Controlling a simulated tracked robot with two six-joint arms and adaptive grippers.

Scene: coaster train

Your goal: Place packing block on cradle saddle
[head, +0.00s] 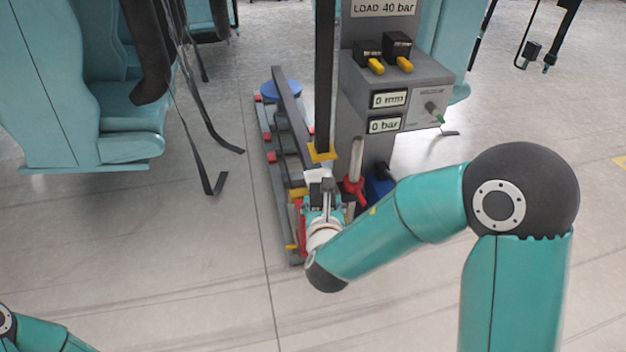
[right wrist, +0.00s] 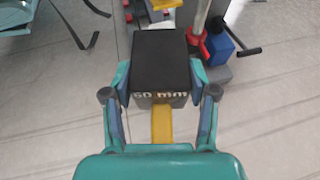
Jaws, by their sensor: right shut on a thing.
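The packing block (right wrist: 162,58) has a black top and a grey face marked "60 mm". A yellow strip (right wrist: 162,125) extends from it towards my wrist. My right gripper (right wrist: 157,88) is shut on the block, with a finger on each side. In the head view my right gripper (head: 322,188) is low at the near part of the floor rig, close to the foot of a dark upright column. The block is mostly hidden there. I cannot clearly pick out the cradle saddle or tell whether the block touches it. My left gripper is out of view.
The floor rig (head: 274,142) carries red and yellow parts and a blue disc (head: 281,90). A grey control console (head: 395,85) stands to its right, beside a red-collared post (head: 354,188). Teal seats (head: 120,100) with hanging straps are at left.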

